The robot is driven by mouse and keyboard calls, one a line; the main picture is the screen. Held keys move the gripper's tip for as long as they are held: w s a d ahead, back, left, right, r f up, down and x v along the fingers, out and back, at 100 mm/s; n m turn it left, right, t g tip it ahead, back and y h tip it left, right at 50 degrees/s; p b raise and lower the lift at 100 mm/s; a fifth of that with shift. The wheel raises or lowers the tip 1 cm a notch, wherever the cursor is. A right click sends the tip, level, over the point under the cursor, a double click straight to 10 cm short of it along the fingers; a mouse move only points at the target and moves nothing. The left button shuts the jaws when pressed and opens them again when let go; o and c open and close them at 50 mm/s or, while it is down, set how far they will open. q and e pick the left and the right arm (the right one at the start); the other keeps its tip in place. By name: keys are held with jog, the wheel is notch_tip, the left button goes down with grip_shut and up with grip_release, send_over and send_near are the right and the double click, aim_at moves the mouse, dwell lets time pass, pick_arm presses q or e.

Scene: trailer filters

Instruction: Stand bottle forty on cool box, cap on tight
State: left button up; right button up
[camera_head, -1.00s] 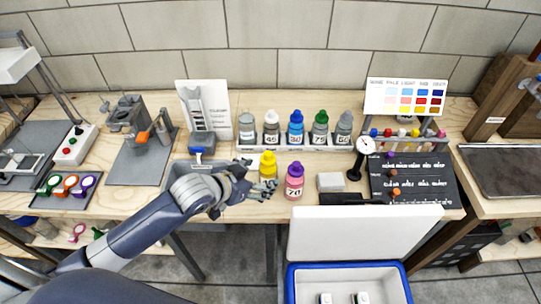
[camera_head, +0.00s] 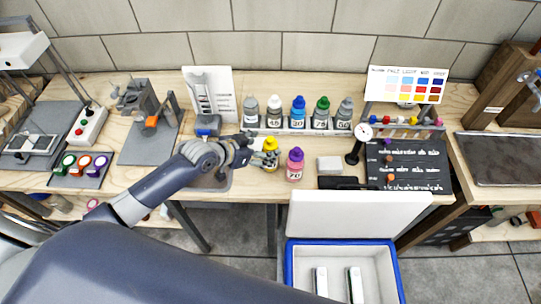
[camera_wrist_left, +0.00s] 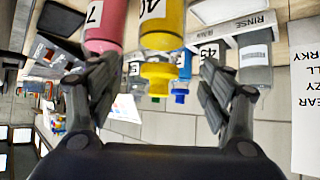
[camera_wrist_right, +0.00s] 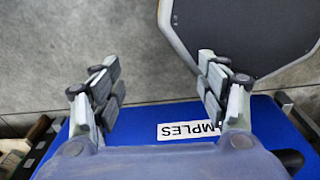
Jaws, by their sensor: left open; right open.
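Bottle forty is the yellow bottle (camera_head: 270,158) with a yellow cap, upright on the bench beside the pink bottle (camera_head: 295,165). In the left wrist view, the yellow bottle (camera_wrist_left: 162,28) appears upside down between the spread fingers, its cap on; how tight cannot be told. My left gripper (camera_head: 257,150) is open at the yellow bottle's left side in the head view, partly overlapping it. The cool box (camera_head: 289,265) is blue, below the bench front, with its white lid (camera_head: 355,214) raised. My right gripper (camera_wrist_right: 158,90) is open and empty, over a blue surface labelled SAMPLES (camera_wrist_right: 188,131).
A rack (camera_head: 262,128) of several numbered bottles stands behind. Two white packs (camera_head: 354,283) stand inside the cool box.

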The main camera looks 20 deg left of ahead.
aim_at(266, 146)
pick_arm(q)
jog(key=shift+w+d+f, duration=0.1)
jog(key=shift+w+d, duration=0.05)
jog(key=shift+w, duration=0.1)
jog(key=p+x, duration=0.1)
jog(key=x, duration=0.2)
jog(key=shift+w+d+f, duration=0.2)
jog(key=shift+w+f, duration=0.25)
jog(key=shift+f, duration=0.05)
jog(key=shift+c, duration=1.4)
grip_shut()
jog(key=shift+r, duration=0.1)
